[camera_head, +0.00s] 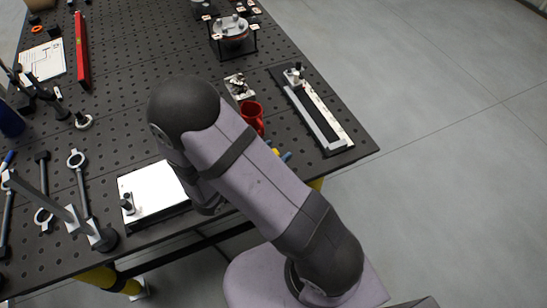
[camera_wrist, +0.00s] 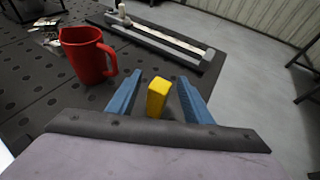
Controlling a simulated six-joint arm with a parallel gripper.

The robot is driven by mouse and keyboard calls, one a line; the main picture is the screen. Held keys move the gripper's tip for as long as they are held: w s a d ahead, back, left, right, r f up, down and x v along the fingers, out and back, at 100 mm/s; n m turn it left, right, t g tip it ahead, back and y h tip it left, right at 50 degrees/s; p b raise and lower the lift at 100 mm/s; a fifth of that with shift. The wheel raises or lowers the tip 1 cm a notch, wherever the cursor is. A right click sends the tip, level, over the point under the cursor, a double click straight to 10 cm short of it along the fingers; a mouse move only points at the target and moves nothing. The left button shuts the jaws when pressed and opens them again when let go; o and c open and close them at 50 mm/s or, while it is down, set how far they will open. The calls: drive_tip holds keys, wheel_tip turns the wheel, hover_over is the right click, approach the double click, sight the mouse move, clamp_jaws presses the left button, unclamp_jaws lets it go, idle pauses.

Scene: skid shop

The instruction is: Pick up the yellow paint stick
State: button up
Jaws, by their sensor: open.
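The yellow paint stick (camera_wrist: 157,98) shows in the wrist view as a short yellow block between my two blue fingers, with a visible gap on each side. My gripper (camera_wrist: 160,80) is open around it and is not closed on it. In the head view, my arm hides most of this spot; only a bit of the yellow paint stick (camera_head: 276,151) and a blue fingertip show past the arm's edge. The lower part of the stick is hard to make out.
A red mug (camera_wrist: 85,60) stands close to the left of my fingers; it also shows in the head view (camera_head: 252,115). Beyond it lies a long flat fixture (camera_head: 315,112) near the table edge. A white-topped block (camera_head: 152,190) sits left of my arm.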

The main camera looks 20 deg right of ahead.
clamp_jaws()
drive_tip(key=shift+r, duration=0.15)
drive_tip(key=shift+r+b, duration=0.4)
drive_tip(key=shift+r, duration=4.5)
